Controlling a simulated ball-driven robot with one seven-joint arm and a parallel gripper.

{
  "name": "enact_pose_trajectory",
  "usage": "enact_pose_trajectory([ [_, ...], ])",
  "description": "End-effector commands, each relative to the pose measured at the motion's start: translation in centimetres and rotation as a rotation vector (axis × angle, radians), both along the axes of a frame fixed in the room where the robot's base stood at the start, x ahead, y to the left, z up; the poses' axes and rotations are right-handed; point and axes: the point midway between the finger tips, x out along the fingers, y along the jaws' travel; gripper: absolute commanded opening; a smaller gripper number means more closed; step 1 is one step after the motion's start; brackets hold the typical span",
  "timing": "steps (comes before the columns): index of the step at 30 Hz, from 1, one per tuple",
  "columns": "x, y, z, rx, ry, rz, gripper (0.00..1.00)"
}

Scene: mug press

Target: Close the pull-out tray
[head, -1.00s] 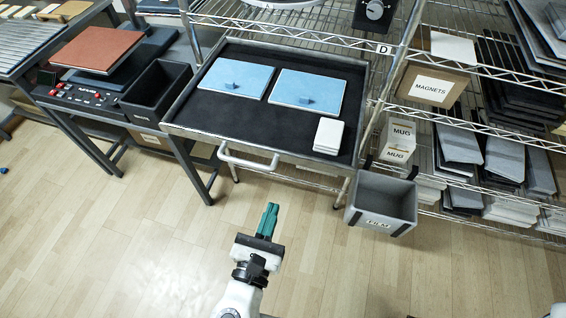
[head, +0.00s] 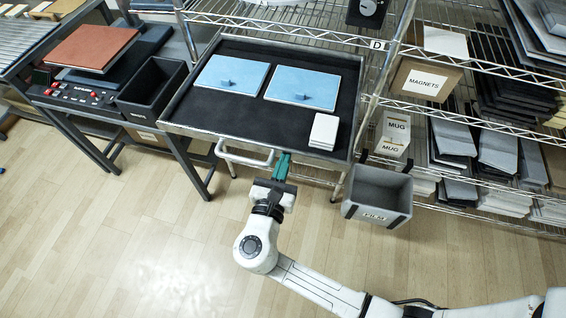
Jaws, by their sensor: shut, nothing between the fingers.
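The pull-out tray (head: 200,112) is a dark-lined tray with a metal rim, and it sticks out from the wire shelf toward me. Its pale bar handle (head: 245,158) runs along the left part of its front edge. My gripper (head: 283,157) has green fingers, shut and empty. The fingertips are at the tray's front edge, just right of the handle's right end. I cannot tell whether they touch the tray.
Two blue plates (head: 232,75) with small knobs and a white stack (head: 324,131) lie on the tray. A grey bin (head: 378,196) hangs right of it. A control table (head: 70,97) with a black box (head: 153,90) stands left. The floor in front is clear.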

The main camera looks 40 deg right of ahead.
Motion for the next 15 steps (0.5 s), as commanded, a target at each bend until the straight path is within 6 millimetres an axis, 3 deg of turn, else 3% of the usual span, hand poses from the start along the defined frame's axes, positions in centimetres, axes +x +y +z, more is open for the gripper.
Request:
enact_pose_trajectory([
  [8, 0.2, -0.3, 0.0, 0.000, 0.000, -0.001, 0.00],
  [15, 1.9, -2.7, 0.0, 0.000, -0.001, -0.004, 0.00],
])
